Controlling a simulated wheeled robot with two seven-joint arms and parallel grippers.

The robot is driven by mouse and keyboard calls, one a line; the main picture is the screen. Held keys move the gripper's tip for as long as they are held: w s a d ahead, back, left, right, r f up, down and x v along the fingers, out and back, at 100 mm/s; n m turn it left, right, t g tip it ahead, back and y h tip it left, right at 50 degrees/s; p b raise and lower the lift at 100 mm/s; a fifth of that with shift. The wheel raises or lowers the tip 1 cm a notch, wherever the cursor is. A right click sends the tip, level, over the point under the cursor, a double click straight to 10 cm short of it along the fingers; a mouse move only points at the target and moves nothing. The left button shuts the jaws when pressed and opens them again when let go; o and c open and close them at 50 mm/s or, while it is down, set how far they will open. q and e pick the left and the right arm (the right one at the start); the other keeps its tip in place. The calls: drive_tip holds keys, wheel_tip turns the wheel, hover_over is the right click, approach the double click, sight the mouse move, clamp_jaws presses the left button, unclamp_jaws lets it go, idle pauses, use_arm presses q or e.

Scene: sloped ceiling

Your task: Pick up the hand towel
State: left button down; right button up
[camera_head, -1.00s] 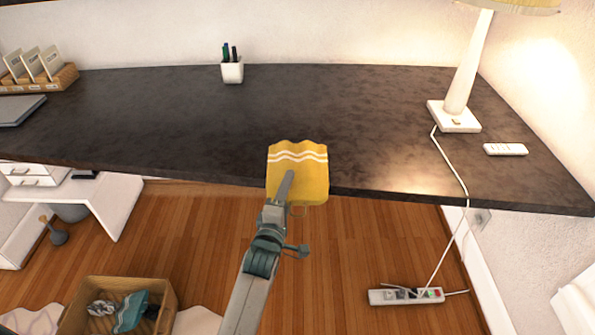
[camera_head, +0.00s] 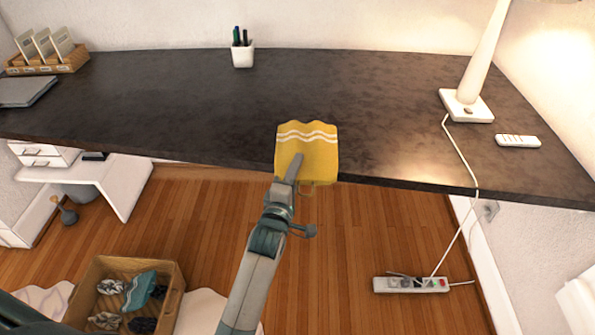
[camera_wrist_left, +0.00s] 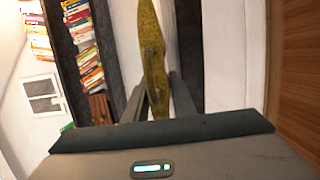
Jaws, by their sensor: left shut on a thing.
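The hand towel (camera_head: 308,146) is yellow with white wavy stripes. In the head view it appears in front of the dark desk's front edge. My left gripper (camera_head: 296,168) is shut on the towel at its lower part, and the arm reaches up from the bottom of the picture. In the left wrist view the towel (camera_wrist_left: 152,55) stands up edge-on between the two fingers (camera_wrist_left: 158,100). The towel's far side is hidden in the head view. My right gripper does not show.
The dark desk (camera_head: 200,110) has a clear middle. It holds a pen cup (camera_head: 243,55), a lamp (camera_head: 467,106), a white remote-like object (camera_head: 517,141) and a card holder (camera_head: 45,64). A basket of cloths (camera_head: 172,300) and a power strip (camera_head: 410,285) lie on the floor.

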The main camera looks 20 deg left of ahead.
use_arm(q)
wheel_tip(320, 180, up, 8)
idle(0.4)
drive_tip(key=shift+s, duration=0.1)
drive_tip(key=shift+s+f, duration=0.15)
drive_tip(key=shift+s, duration=0.1)
drive_tip(key=s, duration=2)
drive_tip(key=shift+s+r+h, duration=0.2)
drive_tip(key=shift+r+h, duration=0.1)
drive_tip(key=shift+r, duration=0.1)
